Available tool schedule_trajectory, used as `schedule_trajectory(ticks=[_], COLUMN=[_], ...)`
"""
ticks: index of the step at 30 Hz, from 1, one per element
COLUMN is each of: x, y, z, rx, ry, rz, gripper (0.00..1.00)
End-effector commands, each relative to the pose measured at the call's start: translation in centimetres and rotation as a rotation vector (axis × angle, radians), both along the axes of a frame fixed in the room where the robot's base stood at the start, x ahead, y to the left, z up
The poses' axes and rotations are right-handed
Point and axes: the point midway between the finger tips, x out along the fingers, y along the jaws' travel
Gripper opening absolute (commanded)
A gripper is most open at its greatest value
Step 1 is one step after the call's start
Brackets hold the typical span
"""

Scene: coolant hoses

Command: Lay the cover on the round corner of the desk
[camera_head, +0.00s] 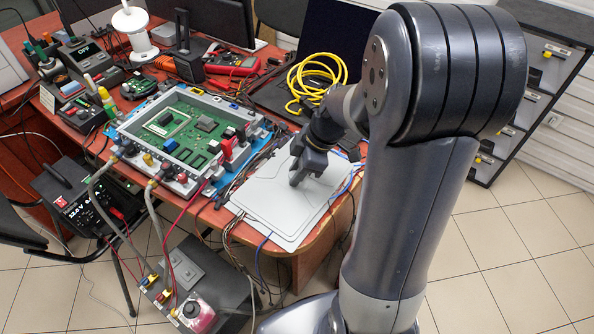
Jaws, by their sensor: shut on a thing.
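The cover (266,205) is a flat, pale grey panel with rounded corners, at the rounded front right corner of the reddish-brown desk (336,222). My gripper (298,181) is dark, points down at the cover and is shut on it near its middle. The cover looks about level. I cannot tell whether its underside touches the desk or is slightly above it. My arm hides part of the desk to the right of the cover.
A green circuit board unit (188,133) with hose fittings stands left of the cover. Loose cables (235,200) run along the cover's left edge, and a blue cable (346,187) shows at its right. A coiled yellow cable (316,80) lies behind. A control box (195,280) stands below the desk.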

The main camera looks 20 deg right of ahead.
Motion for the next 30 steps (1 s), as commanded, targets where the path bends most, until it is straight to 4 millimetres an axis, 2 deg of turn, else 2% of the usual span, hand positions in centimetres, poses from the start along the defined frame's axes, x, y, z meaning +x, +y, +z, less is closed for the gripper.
schedule_trajectory(ticks=[9, 10, 17, 26, 30], x=[0.0, 0.0, 0.0, 0.0, 0.0], y=[0.0, 0.0, 0.0, 0.0, -0.6], z=[-0.3, -0.2, -0.1, 0.1, 1.5], rx=[-0.001, 0.0, 0.0, 0.0, -0.002], ry=[-0.002, -0.001, -0.001, -0.001, -0.006], rz=[0.0, 0.001, 0.001, 0.0, -0.002], gripper=[0.03, 0.27, 0.46, 0.46, 0.46])
